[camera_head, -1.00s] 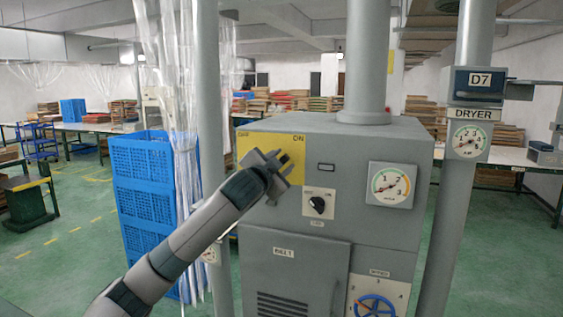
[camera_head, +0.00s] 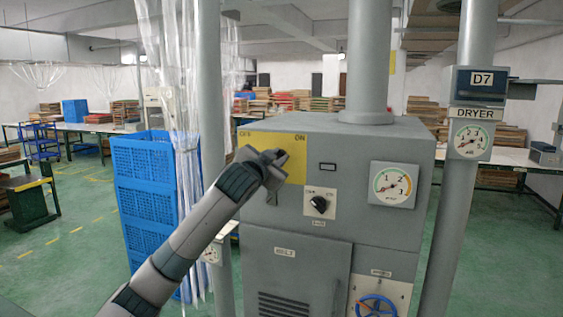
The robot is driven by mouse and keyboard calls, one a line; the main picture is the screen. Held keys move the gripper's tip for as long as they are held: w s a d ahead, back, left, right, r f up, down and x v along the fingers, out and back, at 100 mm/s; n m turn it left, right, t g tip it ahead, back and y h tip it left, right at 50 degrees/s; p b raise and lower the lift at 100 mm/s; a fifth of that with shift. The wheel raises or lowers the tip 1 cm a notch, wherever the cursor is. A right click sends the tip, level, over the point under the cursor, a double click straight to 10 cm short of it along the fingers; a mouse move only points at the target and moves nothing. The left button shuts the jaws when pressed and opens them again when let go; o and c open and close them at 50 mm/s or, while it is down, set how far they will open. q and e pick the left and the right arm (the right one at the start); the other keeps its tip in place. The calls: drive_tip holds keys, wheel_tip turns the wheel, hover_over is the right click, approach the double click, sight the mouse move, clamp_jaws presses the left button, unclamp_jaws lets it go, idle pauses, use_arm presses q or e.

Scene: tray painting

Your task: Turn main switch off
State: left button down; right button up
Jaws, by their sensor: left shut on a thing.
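The main switch's yellow plate (camera_head: 268,142) is on the upper left of the grey machine's front, with OFF at its left and ON at its right. My left gripper (camera_head: 277,167) is in front of the plate's lower middle, shut on the main switch's handle. The gripper hides most of the handle, so its exact angle is hard to tell. My right gripper is not in view.
Blue crates (camera_head: 145,185) and a clear plastic curtain (camera_head: 187,170) stand at the left. A dryer pipe (camera_head: 447,220) rises at the right.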

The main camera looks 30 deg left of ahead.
use_arm(q)
drive_tip(key=s+a+f+n+b, duration=0.1)
drive_tip(key=s+a+n, duration=0.1)
drive_tip(key=a+n, duration=0.8)
drive_tip(key=shift+s+a+n+b, duration=0.2)
drive_tip(key=shift+n+b, duration=0.1)
drive_tip(key=shift+n, duration=2.5)
drive_tip(key=shift+f, duration=0.15)
drive_tip(key=c, duration=1.6)
unclamp_jaws()
drive_tip(key=shift+c, duration=0.2)
drive_tip(key=shift+s, duration=0.1)
drive_tip(key=b+v, duration=0.6)
drive_tip(key=v, duration=1.1)
drive_tip(key=shift+s, duration=0.15)
